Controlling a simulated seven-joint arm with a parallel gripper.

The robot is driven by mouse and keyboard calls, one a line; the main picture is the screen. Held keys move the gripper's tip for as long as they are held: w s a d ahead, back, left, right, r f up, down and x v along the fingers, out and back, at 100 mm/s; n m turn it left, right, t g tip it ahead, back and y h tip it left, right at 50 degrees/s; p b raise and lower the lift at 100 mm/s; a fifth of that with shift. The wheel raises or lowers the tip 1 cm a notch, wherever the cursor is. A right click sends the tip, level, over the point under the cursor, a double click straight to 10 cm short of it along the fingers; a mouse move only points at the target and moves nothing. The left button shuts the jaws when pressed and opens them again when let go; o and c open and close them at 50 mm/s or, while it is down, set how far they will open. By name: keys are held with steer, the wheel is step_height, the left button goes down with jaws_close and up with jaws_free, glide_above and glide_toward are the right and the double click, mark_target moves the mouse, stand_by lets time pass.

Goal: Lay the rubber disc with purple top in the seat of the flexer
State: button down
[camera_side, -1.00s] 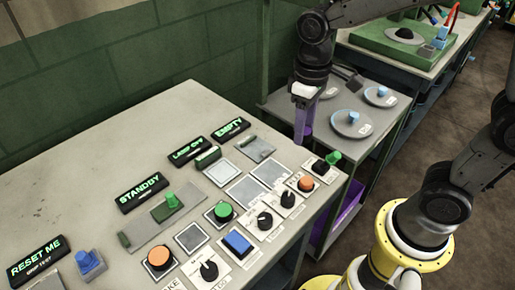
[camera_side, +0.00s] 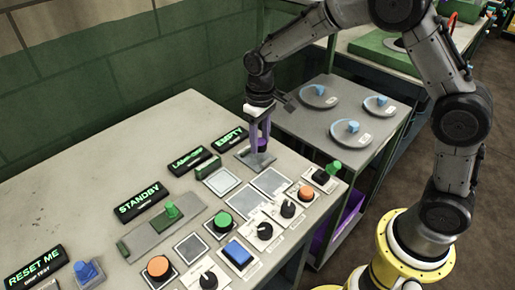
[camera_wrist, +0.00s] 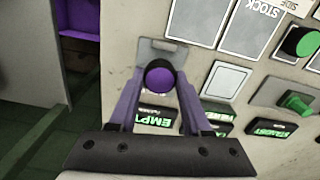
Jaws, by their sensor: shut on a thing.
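The rubber disc with purple top (camera_wrist: 159,79) is between my purple fingertips in the wrist view, its dark side showing beneath the top. My gripper (camera_side: 259,147) is shut on it and points down at the bench's far right corner. In the side view the disc is small and partly hidden by the fingers. Below it is a grey metal plate (camera_side: 243,158), apparently the flexer, beside the lit EMPTY sign (camera_side: 229,138). The plate also shows behind the disc in the wrist view (camera_wrist: 152,50). I cannot tell whether the disc touches it.
Signs reading LAMP OFF (camera_side: 194,162), STANDBY (camera_side: 144,197) and RESET ME (camera_side: 35,266) line the bench. A green toggle (camera_side: 172,211), buttons and knobs stand nearer. A side table (camera_side: 310,130) holds three grey dishes with blue knobs. The bench's back left is clear.

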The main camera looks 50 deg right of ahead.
steer(key=shift+w+f, duration=0.35)
steer(key=shift+f, duration=1.65)
steer(key=shift+f, duration=0.1)
steer(key=shift+c, duration=1.8)
jaws_free()
